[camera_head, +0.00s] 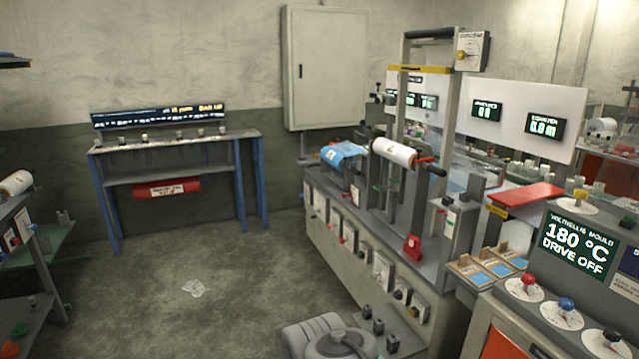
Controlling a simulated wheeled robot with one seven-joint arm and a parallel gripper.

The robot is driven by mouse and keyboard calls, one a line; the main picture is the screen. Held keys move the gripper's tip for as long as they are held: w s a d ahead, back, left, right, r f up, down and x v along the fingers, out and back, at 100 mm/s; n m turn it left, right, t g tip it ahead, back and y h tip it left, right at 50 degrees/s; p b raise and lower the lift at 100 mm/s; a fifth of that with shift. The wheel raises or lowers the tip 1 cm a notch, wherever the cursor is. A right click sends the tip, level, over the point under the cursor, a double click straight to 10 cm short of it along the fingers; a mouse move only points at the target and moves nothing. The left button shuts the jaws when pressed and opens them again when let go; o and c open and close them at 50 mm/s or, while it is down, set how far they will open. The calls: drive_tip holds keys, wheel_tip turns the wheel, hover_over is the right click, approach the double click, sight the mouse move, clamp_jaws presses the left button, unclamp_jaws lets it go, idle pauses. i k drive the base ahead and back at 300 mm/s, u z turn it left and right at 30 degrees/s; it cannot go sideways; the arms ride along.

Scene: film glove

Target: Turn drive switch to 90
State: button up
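A control console (520,318) stands at the lower right. Its dark display (577,243) reads 180 °C and DRIVE OFF. Below the display are round white dials with a red knob (528,279), a blue knob (567,304) and a black knob (612,335). The dial labels are too small to read, so I cannot tell which knob is the drive switch or its angle. My gripper is not in view. A grey rounded shape at the bottom middle may be part of my own body.
A long machine bench (345,230) with a white roll (394,152) and a tall frame runs beside the console. A red flat panel (526,194) lies behind the console. A blue-legged table (180,150) stands at the back wall. The floor (200,260) at left is mostly open.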

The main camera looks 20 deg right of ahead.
sight(580, 194)
drive_tip(key=z, duration=0.3)
drive_tip(key=i, duration=1.2)
drive_tip(key=z, duration=1.35)
drive_tip(key=i, duration=0.9)
drive_tip(key=z, duration=1)
